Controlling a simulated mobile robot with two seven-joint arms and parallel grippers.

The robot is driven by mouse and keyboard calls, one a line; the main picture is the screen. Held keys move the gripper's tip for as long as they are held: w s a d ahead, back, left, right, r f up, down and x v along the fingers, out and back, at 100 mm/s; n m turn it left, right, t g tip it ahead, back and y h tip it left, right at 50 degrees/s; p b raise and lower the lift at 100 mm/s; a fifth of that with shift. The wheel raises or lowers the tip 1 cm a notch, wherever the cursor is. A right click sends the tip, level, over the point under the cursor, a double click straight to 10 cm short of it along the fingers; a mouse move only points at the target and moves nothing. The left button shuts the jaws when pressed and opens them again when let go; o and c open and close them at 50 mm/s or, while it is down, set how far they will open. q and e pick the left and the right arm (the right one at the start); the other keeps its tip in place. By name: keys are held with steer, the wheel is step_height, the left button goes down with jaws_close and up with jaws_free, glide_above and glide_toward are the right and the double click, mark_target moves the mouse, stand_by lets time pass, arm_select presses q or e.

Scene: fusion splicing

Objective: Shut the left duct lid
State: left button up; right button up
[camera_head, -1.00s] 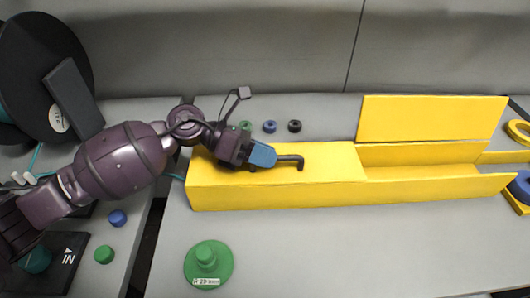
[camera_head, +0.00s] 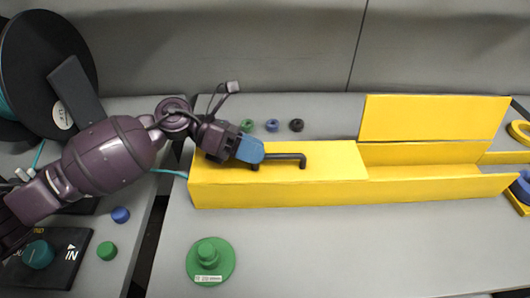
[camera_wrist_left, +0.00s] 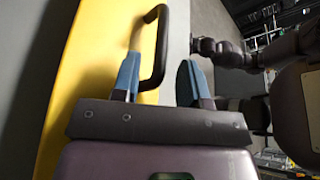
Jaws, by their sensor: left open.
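The yellow duct (camera_head: 440,192) lies lengthwise on the grey table. Its left lid (camera_head: 330,168) lies flat over the left part of the channel, with no gap that I can see. A black bar handle (camera_head: 287,156) stands on this lid; it also shows in the left wrist view (camera_wrist_left: 160,50). My left gripper (camera_head: 250,151), with blue fingers, is open at the handle's left end. In the left wrist view its fingers (camera_wrist_left: 160,62) are apart, with the handle between them; I cannot tell whether they touch it. My right gripper is not in view.
The right lid (camera_head: 433,118) stands upright, open, at the duct's back edge. Small green, blue and black rings (camera_head: 272,125) lie behind the duct. A green spool (camera_head: 210,260) stands in front. A large black reel (camera_head: 40,75) is at the left. The front table is mostly clear.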

arm_select(q)
steer(key=v, duration=0.7)
steer(key=shift+a+r, duration=0.1)
steer(key=shift+a, duration=0.3)
steer(key=shift+s, duration=0.1)
